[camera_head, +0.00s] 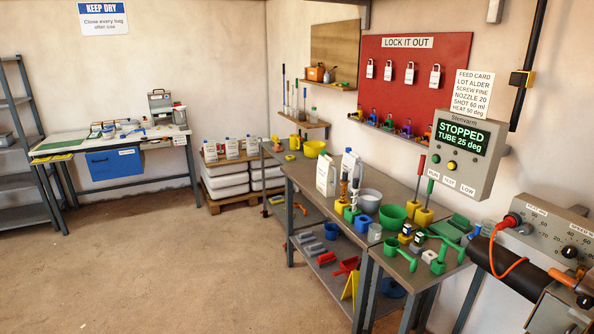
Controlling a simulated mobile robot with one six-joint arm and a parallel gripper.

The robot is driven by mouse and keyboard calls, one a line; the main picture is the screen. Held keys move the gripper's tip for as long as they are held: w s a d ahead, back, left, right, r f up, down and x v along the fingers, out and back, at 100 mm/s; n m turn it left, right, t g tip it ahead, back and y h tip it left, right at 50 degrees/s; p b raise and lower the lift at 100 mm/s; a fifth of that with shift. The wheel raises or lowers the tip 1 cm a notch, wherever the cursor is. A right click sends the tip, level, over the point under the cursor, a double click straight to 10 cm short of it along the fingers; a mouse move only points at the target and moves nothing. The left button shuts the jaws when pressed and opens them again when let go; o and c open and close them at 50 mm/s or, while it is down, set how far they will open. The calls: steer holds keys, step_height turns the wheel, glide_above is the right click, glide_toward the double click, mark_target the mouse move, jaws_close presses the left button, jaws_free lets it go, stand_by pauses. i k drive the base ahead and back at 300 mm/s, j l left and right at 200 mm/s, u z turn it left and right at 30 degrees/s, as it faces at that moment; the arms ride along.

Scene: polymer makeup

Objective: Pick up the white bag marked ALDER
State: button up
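More white bags stand on the stacked white bins at the back, a left one (209,151), a middle one (232,148) and a right one (252,145). The print on all of these bags is too small to read, so I cannot tell which is marked ALDER. A feed card (474,92) above the control box reads LOT ALDER. My gripper is not in view.
The workbench (382,168) is crowded with bowls, cups, and tools in coloured blocks. A control box (460,153) reading STOPPED overhangs its right side. A machine with dials (545,235) fills the right edge. The floor (190,260) at left is clear.

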mark_target(351, 163)
steer(key=k+j+u, duration=0.1)
steer(key=j+u, duration=0.2)
steer(key=u, duration=0.15)
steer(key=j+u, duration=0.35)
steer(key=u, duration=0.15)
steer(key=j+u, duration=0.45)
steer(key=i+j+u, duration=0.1)
steer(key=u, duration=0.35)
steer(key=i+j+z, duration=0.15)
steer(key=i, duration=0.35)
steer(key=i+j+z, duration=0.2)
steer(key=i, duration=0.3)
steer(key=i+j+z, duration=0.15)
steer(key=i, duration=0.3)
steer(key=i+l+z, duration=0.45)
steer(key=i+z, duration=0.45)
steer(key=i+l+z, duration=0.1)
steer(key=i+z, duration=0.35)
steer(key=i+j+z, duration=0.15)
steer(key=i+z, duration=0.3)
steer(key=i+j+z, duration=0.7)
steer(key=z, duration=0.15)
steer(key=i+l, duration=1.25)
steer(key=i, duration=0.15)
steer(key=i+j+u, duration=0.05)
